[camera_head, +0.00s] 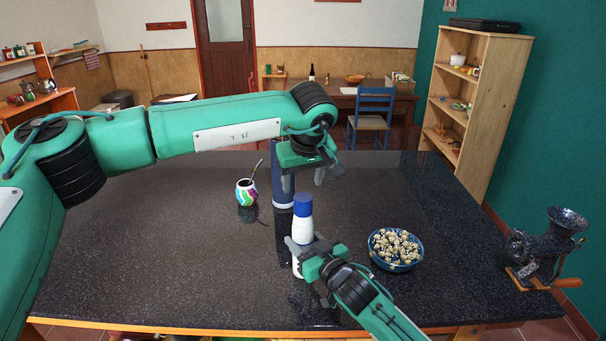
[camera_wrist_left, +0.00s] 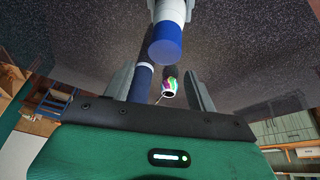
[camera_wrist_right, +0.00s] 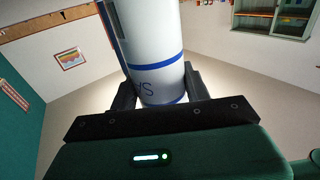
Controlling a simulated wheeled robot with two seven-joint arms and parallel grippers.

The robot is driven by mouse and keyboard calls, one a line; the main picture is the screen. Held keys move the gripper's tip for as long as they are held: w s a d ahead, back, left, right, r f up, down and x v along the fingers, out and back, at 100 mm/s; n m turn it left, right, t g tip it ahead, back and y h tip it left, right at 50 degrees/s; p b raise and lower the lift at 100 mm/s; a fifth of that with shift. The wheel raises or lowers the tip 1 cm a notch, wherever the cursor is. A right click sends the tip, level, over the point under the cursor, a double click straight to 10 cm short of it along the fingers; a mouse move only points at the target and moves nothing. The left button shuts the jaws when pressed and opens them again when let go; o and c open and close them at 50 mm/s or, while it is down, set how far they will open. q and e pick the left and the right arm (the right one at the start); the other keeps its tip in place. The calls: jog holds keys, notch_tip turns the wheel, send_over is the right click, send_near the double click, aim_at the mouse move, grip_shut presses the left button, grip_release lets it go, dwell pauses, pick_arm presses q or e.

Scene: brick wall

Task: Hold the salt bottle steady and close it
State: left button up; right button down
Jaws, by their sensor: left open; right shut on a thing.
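The white salt bottle (camera_head: 302,230) with its blue cap (camera_head: 303,203) stands upright near the middle of the dark table. The cap appears to sit on top of the bottle; I cannot tell how tightly. My right gripper (camera_head: 304,250) is shut on the lower body of the bottle, whose white side with blue bands fills the right wrist view (camera_wrist_right: 155,60). My left gripper (camera_head: 304,184) is open and empty, above and behind the cap. In the left wrist view the blue cap (camera_wrist_left: 165,45) shows beyond the open fingers, not between them.
A dark blue cylinder (camera_head: 282,185) stands behind the bottle, close to my left gripper. A colourful mate cup (camera_head: 246,192) is left of it. A blue bowl of popcorn-like pieces (camera_head: 396,250) and a grinder (camera_head: 548,245) are to the right. The table's front left is clear.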

aim_at(303, 197)
pick_arm(q)
jog(key=n, duration=0.4)
jog(key=n+g, duration=0.1)
jog(key=n, duration=0.2)
jog(key=shift+w+a+r, duration=0.1)
jog(key=shift+r, duration=0.15)
jog(key=n, duration=0.3)
jog(key=n+g, duration=0.1)
jog(key=n, duration=0.1)
jog(key=shift+r, duration=0.25)
jog(key=n, duration=0.3)
jog(key=n+g, duration=0.1)
jog(key=n, duration=0.1)
jog(key=shift+r+n+h, duration=0.25)
jog(key=shift+n+h, duration=0.05)
jog(key=n, duration=0.3)
jog(key=n+g, duration=0.1)
jog(key=n, duration=0.1)
jog(key=shift+r, duration=0.35)
jog(key=shift+f, duration=4)
jog(key=c, duration=1)
